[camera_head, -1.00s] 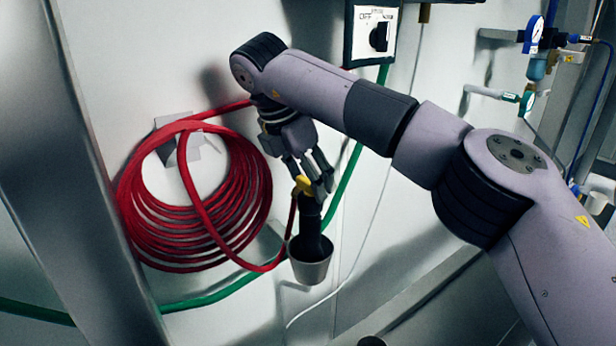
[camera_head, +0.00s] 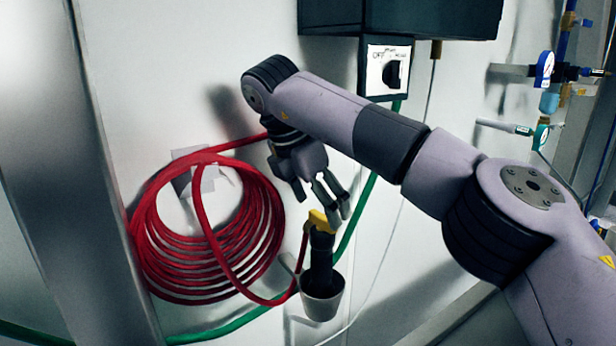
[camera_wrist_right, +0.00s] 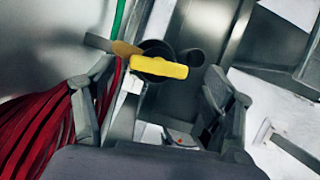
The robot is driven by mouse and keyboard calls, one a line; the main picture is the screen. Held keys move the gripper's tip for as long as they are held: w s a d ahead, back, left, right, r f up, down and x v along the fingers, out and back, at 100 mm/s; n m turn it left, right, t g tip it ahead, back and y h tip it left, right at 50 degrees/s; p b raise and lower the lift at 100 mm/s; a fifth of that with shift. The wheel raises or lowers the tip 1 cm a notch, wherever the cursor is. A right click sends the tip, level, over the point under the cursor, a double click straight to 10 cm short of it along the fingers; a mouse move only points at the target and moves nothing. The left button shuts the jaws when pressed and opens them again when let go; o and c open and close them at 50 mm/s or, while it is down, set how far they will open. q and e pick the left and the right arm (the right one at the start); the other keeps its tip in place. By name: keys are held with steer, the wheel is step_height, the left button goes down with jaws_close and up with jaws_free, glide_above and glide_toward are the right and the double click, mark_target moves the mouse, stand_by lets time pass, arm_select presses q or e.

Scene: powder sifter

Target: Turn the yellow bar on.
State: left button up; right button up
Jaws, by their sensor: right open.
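The yellow bar (camera_head: 319,221) sits at the top of a black nozzle (camera_head: 320,248) that stands in a grey cup (camera_head: 322,300). In the right wrist view the yellow bar (camera_wrist_right: 160,67) lies almost level across the picture, in front of the dark nozzle. My right gripper (camera_head: 320,197) is open just above the bar, with no clear contact. In the wrist view its two fingers (camera_wrist_right: 158,95) stand wide apart, one to each side of the bar, with nothing between their tips. My left gripper is in neither view.
A coiled red hose (camera_head: 205,235) hangs on the wall at left and runs to the nozzle. A green hose (camera_head: 352,225) passes behind. A switch box (camera_head: 388,72) marked OFF is above. Gauges and pipes (camera_head: 545,70) are at right.

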steer(key=v, duration=0.9)
steer(key=shift+s+a+r, duration=0.15)
steer(key=shift+r, duration=0.15)
steer(key=shift+c, duration=0.4)
